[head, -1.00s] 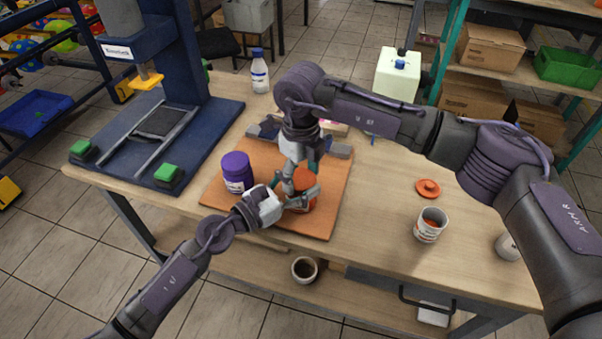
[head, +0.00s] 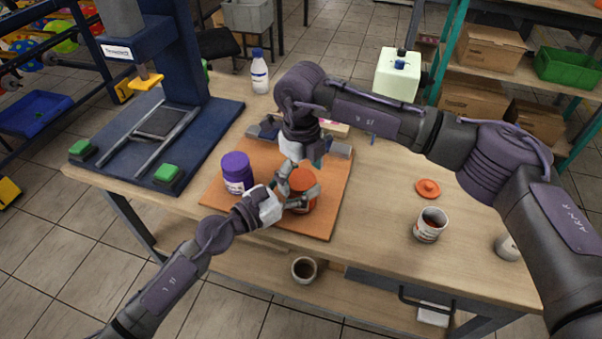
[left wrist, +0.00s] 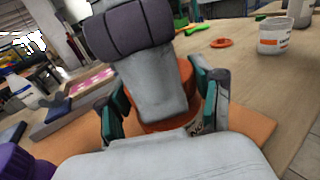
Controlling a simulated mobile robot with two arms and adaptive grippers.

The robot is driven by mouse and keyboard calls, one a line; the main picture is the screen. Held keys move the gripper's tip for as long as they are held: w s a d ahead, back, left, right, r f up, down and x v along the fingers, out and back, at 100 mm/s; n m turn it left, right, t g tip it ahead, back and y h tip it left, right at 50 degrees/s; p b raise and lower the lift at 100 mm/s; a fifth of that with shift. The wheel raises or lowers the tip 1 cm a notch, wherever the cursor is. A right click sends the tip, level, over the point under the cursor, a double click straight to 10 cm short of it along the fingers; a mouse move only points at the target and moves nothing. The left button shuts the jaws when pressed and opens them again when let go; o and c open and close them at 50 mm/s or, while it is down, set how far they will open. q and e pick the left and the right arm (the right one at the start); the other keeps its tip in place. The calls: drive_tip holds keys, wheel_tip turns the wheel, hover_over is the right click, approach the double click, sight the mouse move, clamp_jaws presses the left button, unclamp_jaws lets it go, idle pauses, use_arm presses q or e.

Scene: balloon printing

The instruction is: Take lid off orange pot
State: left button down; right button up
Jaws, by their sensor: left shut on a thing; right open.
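The orange pot (head: 303,203) stands on the orange-brown board, with its orange top (head: 304,177) partly hidden by my right gripper. My left gripper (head: 299,201) comes in from the left and is shut around the pot's body. In the left wrist view its teal-padded fingers (left wrist: 165,108) sit on both sides of the pot (left wrist: 158,127). My right gripper (head: 288,181) points down at the pot's top from above and is open. Whether its fingers touch the lid cannot be told. In the left wrist view my right gripper covers much of the pot.
A purple pot (head: 236,172) stands close to my left gripper. The board (head: 335,190) rests on the wooden table. A loose orange lid (head: 428,188) and an open white pot (head: 431,226) are at the right. A blue press (head: 190,80) stands at the left.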

drive_tip(key=shift+r, duration=2.25)
use_arm(q)
drive_tip(key=shift+c, duration=0.5)
unclamp_jaws()
drive_tip(key=shift+a, duration=0.1)
